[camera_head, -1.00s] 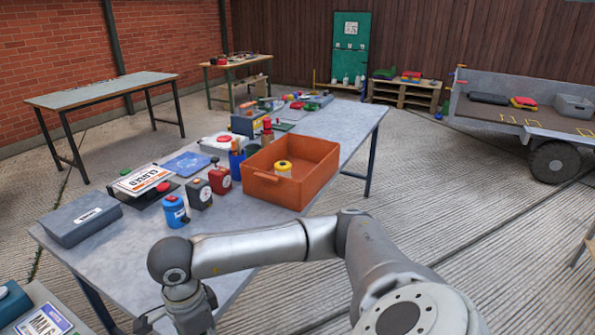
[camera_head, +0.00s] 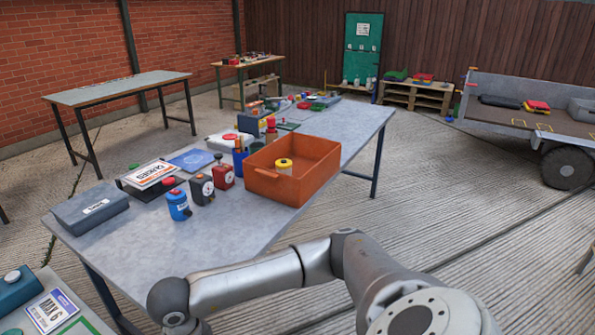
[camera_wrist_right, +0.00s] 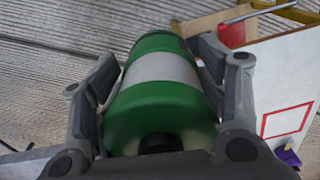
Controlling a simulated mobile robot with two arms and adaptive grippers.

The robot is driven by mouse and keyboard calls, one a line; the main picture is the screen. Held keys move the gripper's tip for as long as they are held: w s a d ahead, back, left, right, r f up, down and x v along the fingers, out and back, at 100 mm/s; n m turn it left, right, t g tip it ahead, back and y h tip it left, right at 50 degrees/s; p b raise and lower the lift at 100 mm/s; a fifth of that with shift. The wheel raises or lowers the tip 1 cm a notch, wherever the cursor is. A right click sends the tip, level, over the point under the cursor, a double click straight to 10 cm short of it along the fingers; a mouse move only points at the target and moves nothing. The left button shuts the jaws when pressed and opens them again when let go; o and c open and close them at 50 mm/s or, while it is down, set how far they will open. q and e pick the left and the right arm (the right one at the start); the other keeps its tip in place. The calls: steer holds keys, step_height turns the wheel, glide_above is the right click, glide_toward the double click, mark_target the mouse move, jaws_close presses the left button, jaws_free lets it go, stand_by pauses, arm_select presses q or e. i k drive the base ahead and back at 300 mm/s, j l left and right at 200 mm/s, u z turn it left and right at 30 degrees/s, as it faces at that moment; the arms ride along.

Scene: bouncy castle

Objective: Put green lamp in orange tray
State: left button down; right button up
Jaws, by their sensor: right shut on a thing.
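The green lamp (camera_wrist_right: 160,105), a green cylinder with a pale band, is between the fingers of my right gripper (camera_wrist_right: 155,62) in the right wrist view. The gripper is shut on it. In the head view my right arm reaches in from the lower right, its gripper beyond the bottom edge, and the lamp does not show. The orange tray (camera_head: 272,188) stands on the grey table (camera_head: 240,222), up and to the right of the arm's visible end. A yellow-topped white item (camera_head: 284,167) is inside the tray. My left gripper is not in view.
Left of the tray stand a red box (camera_head: 223,176), a dark box (camera_head: 202,190) and a blue canister (camera_head: 178,205). A grey case (camera_head: 88,211) lies at the table's left end. The table's front middle is bare. Another surface with a sign (camera_head: 54,311) is at lower left.

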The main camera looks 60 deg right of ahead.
mark_target(304, 169)
steer(key=l, duration=0.45)
steer(key=i+l+z, duration=0.15)
steer(key=l, duration=0.75)
steer(key=l+z, duration=0.1)
steer(key=l, duration=0.35)
steer(key=i+l, duration=0.15)
steer(key=l, duration=0.3)
steer(key=i+l+z, duration=0.15)
steer(key=l, duration=0.7)
steer(key=i+l+z, duration=0.1)
steer(key=l, duration=0.35)
